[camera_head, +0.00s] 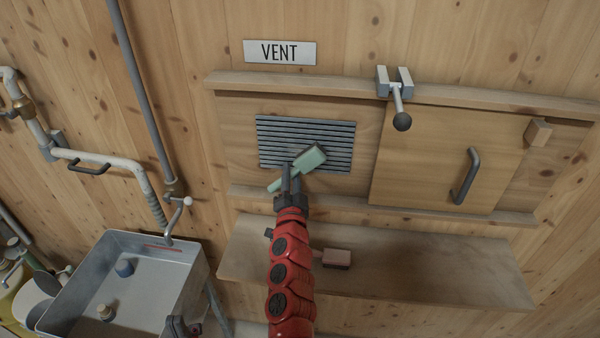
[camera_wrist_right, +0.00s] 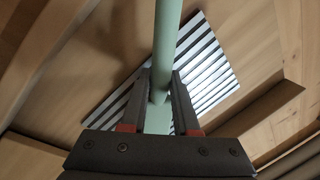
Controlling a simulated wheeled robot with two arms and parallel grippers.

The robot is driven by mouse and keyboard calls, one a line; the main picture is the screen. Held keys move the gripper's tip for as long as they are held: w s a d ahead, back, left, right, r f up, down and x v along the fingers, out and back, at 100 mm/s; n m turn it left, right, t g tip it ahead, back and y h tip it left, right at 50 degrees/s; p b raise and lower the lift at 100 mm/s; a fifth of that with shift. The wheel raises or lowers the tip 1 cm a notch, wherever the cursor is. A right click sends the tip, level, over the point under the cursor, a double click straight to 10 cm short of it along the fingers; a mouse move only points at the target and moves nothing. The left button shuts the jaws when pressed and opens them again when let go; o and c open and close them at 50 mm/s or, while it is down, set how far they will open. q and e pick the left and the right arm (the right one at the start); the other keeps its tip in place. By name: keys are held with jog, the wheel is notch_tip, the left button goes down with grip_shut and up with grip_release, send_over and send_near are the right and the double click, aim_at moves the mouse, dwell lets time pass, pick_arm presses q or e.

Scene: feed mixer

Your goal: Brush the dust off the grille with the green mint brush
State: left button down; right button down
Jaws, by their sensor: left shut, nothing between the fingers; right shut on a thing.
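The grille (camera_head: 330,132) is a dark slatted panel set in the wooden wall under the VENT sign; its bright slats also show in the right wrist view (camera_wrist_right: 207,75). My right gripper (camera_head: 291,178) is shut on the handle of the mint green brush (camera_head: 309,159). The brush head is in front of the grille's lower middle and hides part of it. I cannot tell whether it touches the slats. In the right wrist view the green handle (camera_wrist_right: 166,45) runs up between the fingers. Dust is hard to make out. My left gripper (camera_head: 178,326) is low, beside the metal basin, shut and empty.
A sliding wooden panel (camera_head: 420,165) with a dark handle is right of the grille, with a latch (camera_head: 397,90) above. A shelf (camera_head: 430,270) below holds a pinkish block-like object (camera_head: 337,258). A metal basin (camera_head: 150,275) and pipes are at left.

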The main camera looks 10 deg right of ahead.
jog(key=shift+w+a+r+p, duration=0.1)
jog(key=shift+w+a+p, duration=0.15)
jog(key=shift+a, duration=0.25)
jog(key=shift+w+a+p, duration=0.1)
jog(key=shift+a+p, duration=0.1)
jog(key=shift+a, duration=0.3)
jog(key=a+p, duration=0.2)
jog(key=shift+w+a, duration=0.5)
jog(key=shift+a, duration=0.3)
jog(key=shift+d, duration=0.15)
